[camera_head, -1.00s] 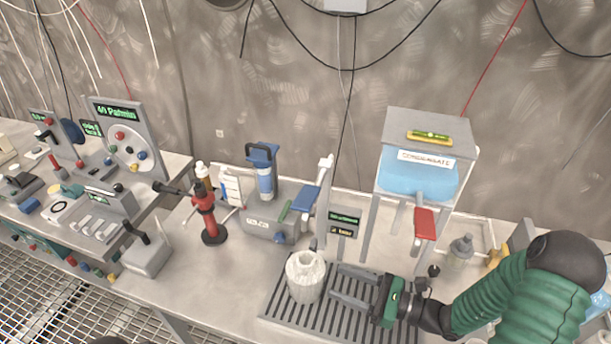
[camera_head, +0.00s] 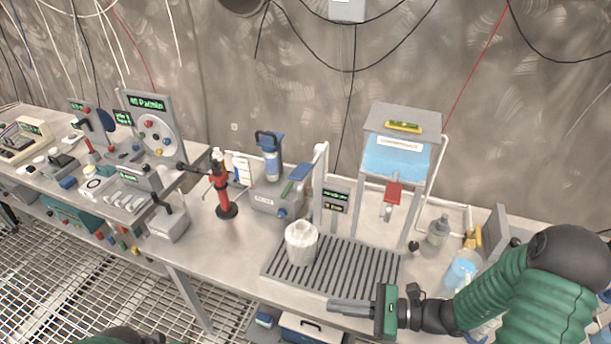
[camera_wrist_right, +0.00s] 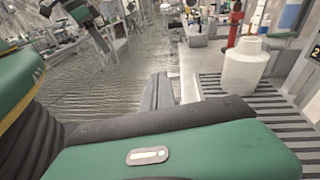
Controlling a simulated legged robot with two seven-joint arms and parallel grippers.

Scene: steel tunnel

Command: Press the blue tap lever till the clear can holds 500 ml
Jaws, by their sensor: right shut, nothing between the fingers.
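The clear can (camera_head: 301,243), whitish and translucent, stands upright on the slatted drip tray (camera_head: 345,268), at its left end. It also shows in the right wrist view (camera_wrist_right: 244,66). I cannot read its level. The blue tap lever (camera_head: 300,171) sits on the tap post behind the can, above it. My right gripper (camera_head: 332,305) is shut and empty, at the tray's front edge, in front of and right of the can and apart from it. In the right wrist view its fingers (camera_wrist_right: 157,92) point away from the can. My left gripper is out of view.
A blue tank (camera_head: 398,157) with a red lever (camera_head: 393,193) stands behind the tray. A small display (camera_head: 335,200) stands beside the tap post. A red stand (camera_head: 222,190) is left. A bottle (camera_head: 438,230) and a blue-filled container (camera_head: 461,272) are right.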

